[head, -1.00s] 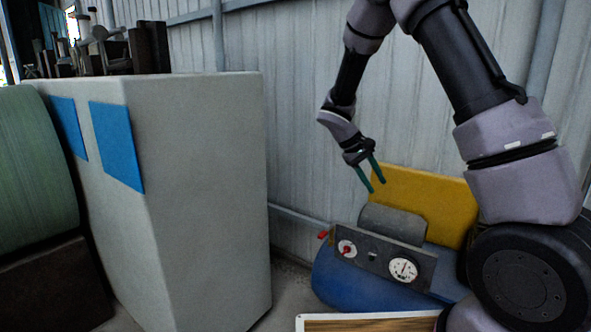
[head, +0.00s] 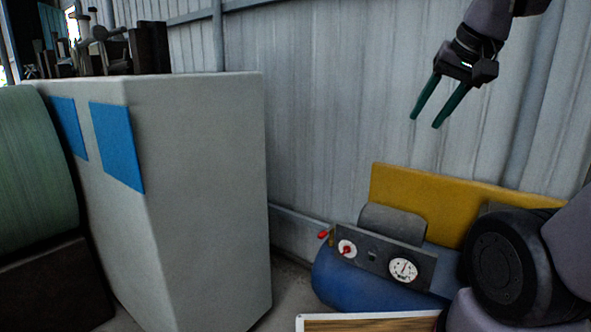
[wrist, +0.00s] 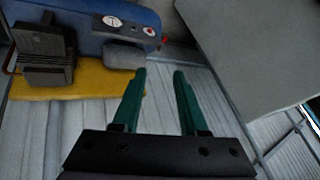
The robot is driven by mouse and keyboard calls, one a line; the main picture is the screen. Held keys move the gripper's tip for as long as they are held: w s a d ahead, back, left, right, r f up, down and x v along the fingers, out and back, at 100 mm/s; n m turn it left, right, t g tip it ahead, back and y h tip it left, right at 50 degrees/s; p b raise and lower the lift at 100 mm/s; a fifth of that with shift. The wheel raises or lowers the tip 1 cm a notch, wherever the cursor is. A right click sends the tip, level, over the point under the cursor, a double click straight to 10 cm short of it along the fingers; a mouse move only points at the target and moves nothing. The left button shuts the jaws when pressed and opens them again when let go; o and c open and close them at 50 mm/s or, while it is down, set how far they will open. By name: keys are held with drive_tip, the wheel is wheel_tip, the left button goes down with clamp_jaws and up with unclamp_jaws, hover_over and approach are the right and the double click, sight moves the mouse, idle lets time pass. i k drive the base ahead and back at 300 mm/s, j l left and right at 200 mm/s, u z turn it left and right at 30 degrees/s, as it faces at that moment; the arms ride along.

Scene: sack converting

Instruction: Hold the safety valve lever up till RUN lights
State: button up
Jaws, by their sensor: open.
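The blue compressor (head: 345,286) sits low against the wall, with a dark panel (head: 426,265) on its front. A small red lever (head: 323,235) sticks out at the panel's left end; it also shows in the wrist view (wrist: 165,39). Beside it are a red-centred dial (head: 347,249) and a white gauge (head: 403,270). A small dark fitting (head: 373,256) lies between them; I cannot tell whether it is a lamp, and I see no lit RUN. My gripper (head: 424,122) is open and empty, high above the compressor and right of the lever, touching nothing.
A yellow board (head: 410,194) stands behind the compressor. A large grey cabinet (head: 205,190) with blue panels stands to the left, with a floor gap between. The corrugated wall (head: 320,120) is close behind. A wood-topped surface (head: 370,322) is at the front.

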sight(323, 235)
drive_tip(key=i+j+z, duration=0.15)
drive_tip(key=j, duration=0.2)
drive_tip(key=i+j+z, duration=0.15)
drive_tip(key=j, duration=0.2)
drive_tip(key=i+j+z, duration=0.1)
drive_tip(key=j, duration=0.3)
drive_tip(key=i+j+z, duration=0.15)
drive_tip(key=j, duration=0.25)
drive_tip(key=i+j+z, duration=0.15)
drive_tip(key=j, duration=0.3)
